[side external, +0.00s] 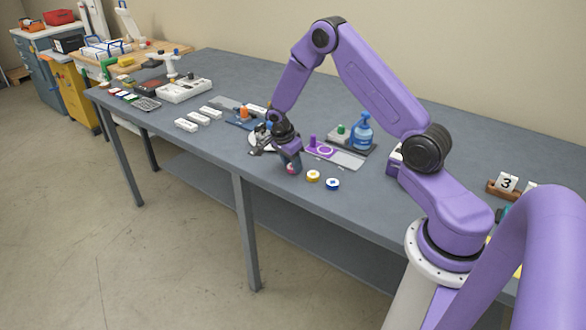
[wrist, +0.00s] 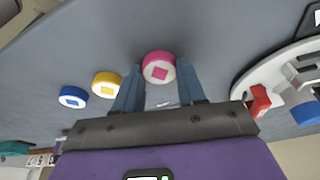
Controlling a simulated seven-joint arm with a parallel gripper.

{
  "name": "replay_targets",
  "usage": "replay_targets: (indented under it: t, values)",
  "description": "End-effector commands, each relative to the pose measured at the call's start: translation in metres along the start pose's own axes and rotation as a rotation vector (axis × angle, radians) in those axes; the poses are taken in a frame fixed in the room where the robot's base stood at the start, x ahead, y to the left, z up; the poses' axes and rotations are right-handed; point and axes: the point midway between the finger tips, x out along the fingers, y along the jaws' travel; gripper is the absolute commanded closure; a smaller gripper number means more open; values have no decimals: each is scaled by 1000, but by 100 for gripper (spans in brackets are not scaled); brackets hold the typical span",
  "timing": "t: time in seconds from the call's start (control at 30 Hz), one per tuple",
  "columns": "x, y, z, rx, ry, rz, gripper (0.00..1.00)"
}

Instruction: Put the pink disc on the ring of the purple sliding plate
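The pink disc (wrist: 159,68) has a white top with a pink square mark. In the wrist view it sits at the tips of my gripper (wrist: 158,85), between the two blue fingers. In the side external view the pink disc (side external: 291,168) shows just below my gripper (side external: 290,165), near the table's front edge. The fingers look spread, and I cannot tell whether they touch the disc. The purple sliding plate (side external: 312,145) with its ring (side external: 325,150) and an upright purple knob lies behind and to the right of my gripper, on a grey track.
A yellow disc (side external: 313,176) and a blue disc (side external: 333,184) lie right of the pink one. A round white fixture (wrist: 285,75) with red and blue parts is close by. White blocks (side external: 198,118) lie farther left.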

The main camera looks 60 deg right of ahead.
Motion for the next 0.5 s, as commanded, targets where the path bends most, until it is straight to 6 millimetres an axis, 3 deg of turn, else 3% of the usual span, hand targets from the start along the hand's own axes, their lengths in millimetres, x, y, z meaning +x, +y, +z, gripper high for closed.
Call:
replay_targets:
  t: [0.07,0.5]
  values:
    - [0,0,0,0,0,0,93]
    - [-12,0,-3,0,1,-1,94]
